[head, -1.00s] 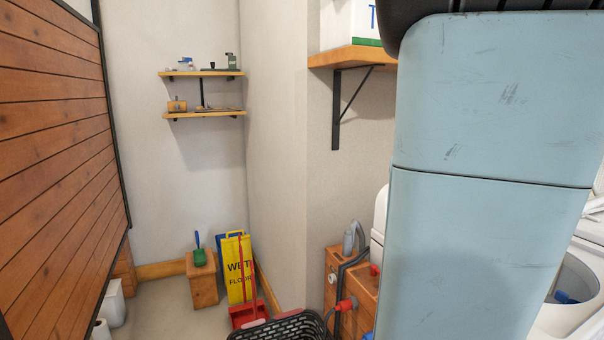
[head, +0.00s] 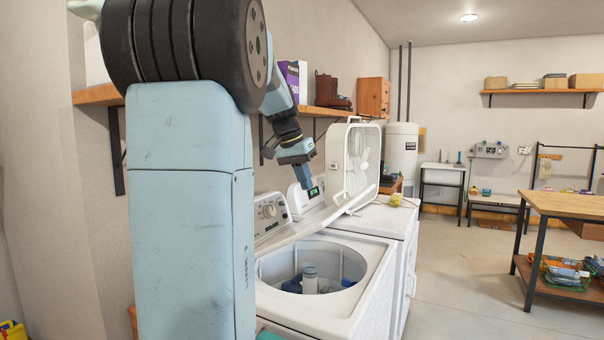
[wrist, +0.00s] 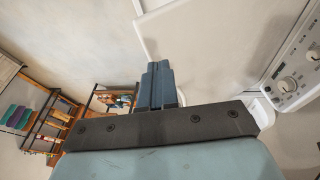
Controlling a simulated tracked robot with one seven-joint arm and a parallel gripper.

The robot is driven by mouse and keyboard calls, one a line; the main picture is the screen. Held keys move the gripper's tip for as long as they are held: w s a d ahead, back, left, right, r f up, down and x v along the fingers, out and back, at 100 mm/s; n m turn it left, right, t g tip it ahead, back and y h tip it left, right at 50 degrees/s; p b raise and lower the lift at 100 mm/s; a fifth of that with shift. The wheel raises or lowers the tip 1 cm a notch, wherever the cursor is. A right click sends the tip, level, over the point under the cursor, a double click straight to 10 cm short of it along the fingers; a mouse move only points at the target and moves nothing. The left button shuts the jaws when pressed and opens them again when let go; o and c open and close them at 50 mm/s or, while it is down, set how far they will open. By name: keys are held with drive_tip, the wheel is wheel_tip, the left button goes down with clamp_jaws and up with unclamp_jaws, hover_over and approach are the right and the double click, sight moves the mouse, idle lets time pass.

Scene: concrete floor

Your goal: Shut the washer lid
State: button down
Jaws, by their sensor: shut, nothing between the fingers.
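The white top-loading washer (head: 345,318) stands right of my arm in the head view, its round tub opening uncovered. Its lid (head: 318,226) is raised and seen almost edge-on, as a thin slanting white strip behind the opening. My gripper (head: 307,183) is shut and empty, above and behind this strip. In the wrist view, the shut fingers (wrist: 157,72) point towards a broad flat white panel (wrist: 205,40), which looks like the lid's outer face. The control panel with knobs (wrist: 298,75) is on the right there. I cannot tell whether the fingertips touch the lid.
A white fan-like frame (head: 362,160) stands behind the lid, near a second white machine (head: 392,221). A wall shelf (head: 330,111) with boxes hangs above. A wooden workbench (head: 570,203) stands at the right. Open concrete floor (head: 455,275) lies between bench and machines.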

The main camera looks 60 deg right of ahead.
drive_tip(key=x, duration=0.3)
drive_tip(key=s+x, duration=0.1)
drive_tip(key=x, duration=0.1)
drive_tip(key=a+x, duration=0.1)
drive_tip(key=x, duration=0.2)
drive_tip(key=shift+s+f, duration=0.25)
drive_tip(key=shift+f, duration=0.1)
drive_tip(key=shift+s, duration=0.1)
